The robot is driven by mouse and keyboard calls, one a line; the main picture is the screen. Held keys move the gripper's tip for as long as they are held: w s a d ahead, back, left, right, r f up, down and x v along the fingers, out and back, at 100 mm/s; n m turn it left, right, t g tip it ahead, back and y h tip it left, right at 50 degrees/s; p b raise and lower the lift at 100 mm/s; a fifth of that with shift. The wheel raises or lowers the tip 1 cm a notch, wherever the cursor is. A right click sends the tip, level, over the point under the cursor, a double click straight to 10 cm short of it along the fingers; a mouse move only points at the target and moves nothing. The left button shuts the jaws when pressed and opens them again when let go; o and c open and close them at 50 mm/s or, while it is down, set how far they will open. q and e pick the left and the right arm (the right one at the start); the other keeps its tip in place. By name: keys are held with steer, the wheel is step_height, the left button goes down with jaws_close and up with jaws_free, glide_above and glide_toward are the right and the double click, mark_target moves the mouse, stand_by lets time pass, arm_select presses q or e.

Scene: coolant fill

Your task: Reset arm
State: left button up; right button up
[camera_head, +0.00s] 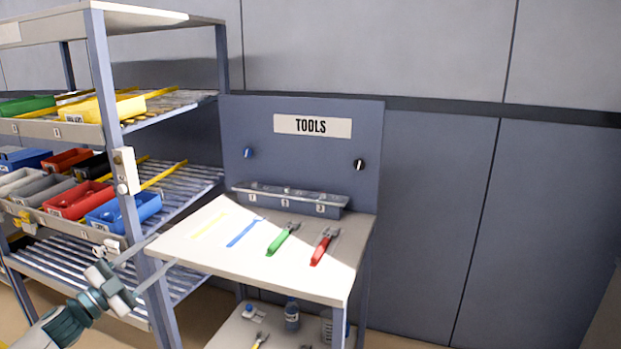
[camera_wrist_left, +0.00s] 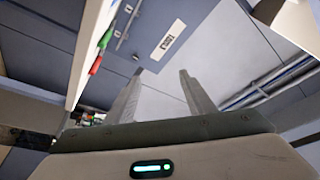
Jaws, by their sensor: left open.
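My left gripper (camera_head: 146,266) is at the lower left of the head view, in front of the shelf rack and left of the tool table (camera_head: 270,276). Its two fingers are apart with nothing between them. In the left wrist view the fingers (camera_wrist_left: 158,92) also stand apart and empty, below the table's edge level at the left. My right gripper is not in view.
A rack (camera_head: 97,60) with yellow (camera_head: 110,107), red (camera_head: 80,199) and blue (camera_head: 124,211) bins stands at the left. A TOOLS panel (camera_head: 311,126) rises behind the table. A bottle (camera_head: 292,314) stands on the table's lower shelf. Bare wall (camera_head: 440,220) fills the right.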

arm_select(q)
steer(key=s+d+f+n+g+y, duration=0.1)
steer(key=s+d+f+n+y, duration=0.2)
steer(key=f, duration=1.1)
steer(key=s+d+f+n+y, duration=0.1)
steer(key=s+f+n+y, duration=0.3)
steer(key=f, duration=1)
steer(key=s+d+f+n+g+y, duration=0.1)
steer(key=s+d+f+n+y, duration=0.3)
steer(key=f, duration=1.1)
steer(key=s+d+f+n+g, duration=0.1)
steer(key=s+d+f+g, duration=0.1)
steer(key=s+f, duration=0.6)
steer(key=s+d+f+n+g, duration=0.1)
steer(key=s+d+f+g, duration=0.2)
steer(key=s+f, duration=0.6)
steer(key=s+d+f+n+g, duration=0.1)
steer(key=s+d+f+g, duration=0.2)
steer(key=s, duration=1.5)
steer(key=d+f, duration=0.3)
steer(key=f, duration=0.3)
steer(key=shift+s+n, duration=0.3)
steer(key=shift+s, duration=0.05)
